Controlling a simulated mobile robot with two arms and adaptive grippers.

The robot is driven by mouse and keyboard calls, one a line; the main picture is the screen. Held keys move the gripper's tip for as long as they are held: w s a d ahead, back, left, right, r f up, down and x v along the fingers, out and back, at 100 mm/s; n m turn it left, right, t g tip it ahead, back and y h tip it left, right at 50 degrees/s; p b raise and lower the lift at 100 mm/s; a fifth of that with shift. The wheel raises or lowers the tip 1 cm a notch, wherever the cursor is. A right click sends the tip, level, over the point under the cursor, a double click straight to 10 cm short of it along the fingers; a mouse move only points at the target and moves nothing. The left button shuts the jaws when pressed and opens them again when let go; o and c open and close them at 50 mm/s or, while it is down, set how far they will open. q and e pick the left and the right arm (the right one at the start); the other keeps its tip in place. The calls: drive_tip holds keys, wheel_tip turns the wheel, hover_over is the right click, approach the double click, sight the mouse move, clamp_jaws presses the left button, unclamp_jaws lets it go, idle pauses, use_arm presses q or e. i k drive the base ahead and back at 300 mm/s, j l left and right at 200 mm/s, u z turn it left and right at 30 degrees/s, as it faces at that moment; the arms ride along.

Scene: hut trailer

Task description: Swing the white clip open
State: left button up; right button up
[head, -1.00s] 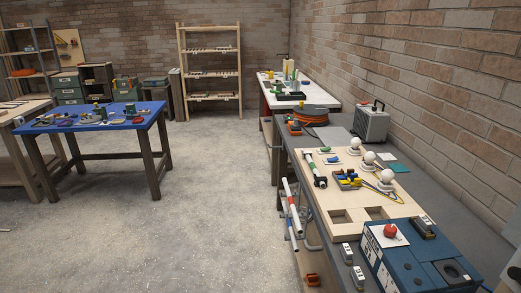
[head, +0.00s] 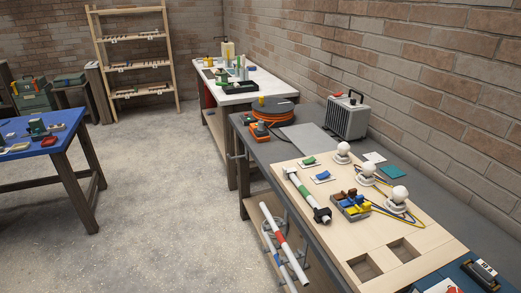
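I cannot surely pick out the white clip at this size. A light wooden board (head: 347,236) on the grey workbench (head: 262,150) carries a green-and-white rod (head: 301,190) with a black fitting (head: 322,215) at its near end. Beside the rod lie two small white plates, one with a green piece (head: 308,160) and one with a blue piece (head: 322,174). White round knobs (head: 366,168) stand along the right side of the board, with yellow and blue cables near them. Neither of my grippers is in view.
A small tray of coloured blocks (head: 352,205) sits mid-board. White tubes with red bands (head: 280,236) lean below the bench's left edge. A grey heater (head: 347,118) and an orange cable reel (head: 272,109) stand farther back.

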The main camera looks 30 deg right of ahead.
sight(288, 170)
drive_tip(key=i, duration=2.2)
drive_tip(key=i+z, duration=0.3)
drive_tip(key=z, duration=0.15)
drive_tip(key=i+j+z, duration=0.15)
drive_tip(key=i+z, duration=0.15)
drive_tip(key=z, duration=0.2)
drive_tip(key=i+j+z, duration=0.25)
drive_tip(key=z, duration=0.2)
